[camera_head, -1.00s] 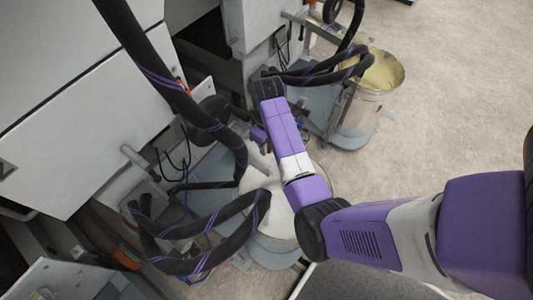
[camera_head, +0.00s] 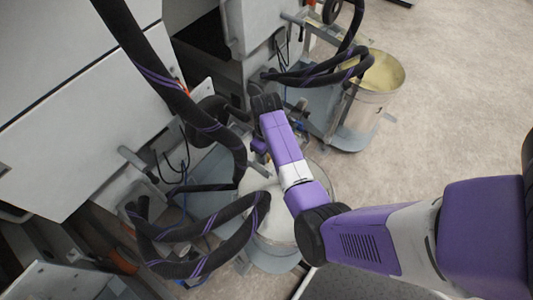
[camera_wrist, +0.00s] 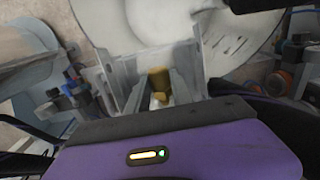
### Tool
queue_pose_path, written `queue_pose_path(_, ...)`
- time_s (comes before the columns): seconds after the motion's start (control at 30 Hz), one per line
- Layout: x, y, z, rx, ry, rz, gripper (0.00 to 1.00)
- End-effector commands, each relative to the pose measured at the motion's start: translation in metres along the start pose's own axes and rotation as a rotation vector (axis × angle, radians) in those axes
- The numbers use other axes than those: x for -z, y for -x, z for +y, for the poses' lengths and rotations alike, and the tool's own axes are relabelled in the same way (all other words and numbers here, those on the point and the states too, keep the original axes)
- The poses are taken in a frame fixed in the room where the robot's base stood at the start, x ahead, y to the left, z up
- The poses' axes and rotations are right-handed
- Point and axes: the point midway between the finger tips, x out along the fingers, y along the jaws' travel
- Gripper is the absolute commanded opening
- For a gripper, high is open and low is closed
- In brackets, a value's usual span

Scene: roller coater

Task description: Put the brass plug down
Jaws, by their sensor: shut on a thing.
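The brass plug (camera_wrist: 159,79) shows in the middle of the wrist view, just beyond the dark edge of my wrist. My gripper (camera_wrist: 161,98) is shut on it. Pale grey, plate-like surfaces stand on both sides of the plug, and I cannot tell whether the plug touches them. In the head view the plug and the fingertips are hidden behind my arm, above the near bucket.
A near bucket (camera_head: 283,222) of white coating lies below my arm. A second bucket (camera_head: 362,104) of yellowish coating stands farther back. Thick black hoses (camera_head: 205,255) loop close to the left. Open floor (camera_head: 450,110) lies to the right.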

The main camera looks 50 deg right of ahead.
Motion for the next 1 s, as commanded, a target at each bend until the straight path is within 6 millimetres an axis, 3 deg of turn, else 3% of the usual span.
queue_pose_path(0.1,0.0,-0.004,0.0,0.0,-0.001,0.0,0.0)
queue_pose_path(0.13,0.0,-0.003,0.0,0.0,-0.001,0.001,0.33)
queue_pose_path(0.2,0.0,-0.003,0.0,0.0,-0.001,0.001,0.47)
queue_pose_path(0.23,0.0,-0.003,0.0,0.0,-0.001,0.001,0.49)
queue_pose_path(0.53,0.0,-0.002,0.0,0.0,0.0,0.001,0.49)
queue_pose_path(0.67,0.001,0.007,0.0,-0.001,0.001,0.002,0.49)
queue_pose_path(1.0,0.001,0.075,0.001,-0.003,-0.001,0.004,0.49)
